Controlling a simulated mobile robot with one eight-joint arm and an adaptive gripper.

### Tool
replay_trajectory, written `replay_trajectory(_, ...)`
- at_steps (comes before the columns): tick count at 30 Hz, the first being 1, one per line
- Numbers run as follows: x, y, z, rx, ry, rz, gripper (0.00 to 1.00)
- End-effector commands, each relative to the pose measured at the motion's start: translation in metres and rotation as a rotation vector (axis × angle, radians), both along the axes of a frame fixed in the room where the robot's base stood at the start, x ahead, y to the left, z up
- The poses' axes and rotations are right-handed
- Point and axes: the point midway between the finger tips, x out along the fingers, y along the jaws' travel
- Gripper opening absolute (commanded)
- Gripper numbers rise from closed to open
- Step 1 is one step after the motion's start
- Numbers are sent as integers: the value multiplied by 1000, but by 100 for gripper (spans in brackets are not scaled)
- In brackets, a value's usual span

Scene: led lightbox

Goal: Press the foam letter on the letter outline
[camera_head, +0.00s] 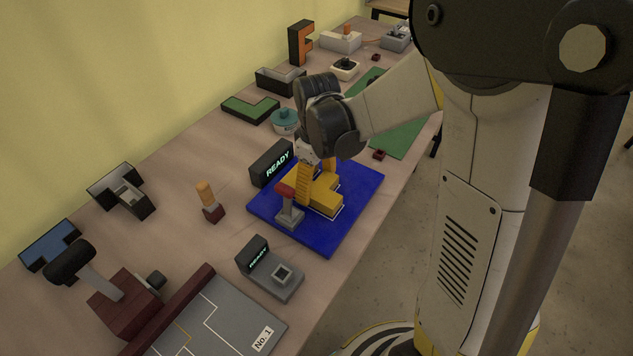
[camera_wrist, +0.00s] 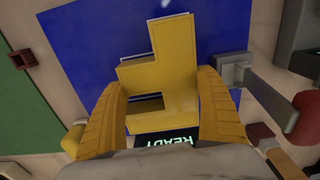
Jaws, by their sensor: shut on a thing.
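The yellow foam letter (camera_head: 324,195) is on the blue mat (camera_head: 351,189), with a thin white outline edge showing beside it at the lower right. In the wrist view the letter (camera_wrist: 158,70) has a stepped shape over the blue mat (camera_wrist: 90,45), with a white line along its upper edge. My gripper (camera_head: 317,178) is shut on the letter, with one yellow finger on each side of it. Whether the letter lies flat on the mat or slightly above it I cannot tell.
A black READY display (camera_head: 271,163) stands at the mat's back edge. A lever with a red handle (camera_head: 288,203) stands on the mat close to the letter. A second READY unit (camera_head: 270,272) is in front. A teal round container (camera_head: 285,121) and a green board (camera_head: 400,137) lie beyond.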

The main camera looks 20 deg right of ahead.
Motion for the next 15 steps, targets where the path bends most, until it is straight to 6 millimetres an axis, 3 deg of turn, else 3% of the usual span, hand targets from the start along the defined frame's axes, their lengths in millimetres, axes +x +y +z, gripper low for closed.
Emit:
replay_trajectory(6,0,0,-6,0,0,0,44)
replay_trajectory(7,0,0,-5,0,0,0,91)
replay_trajectory(8,0,0,-5,0,0,0,100)
replay_trajectory(15,0,0,-5,0,0,0,100)
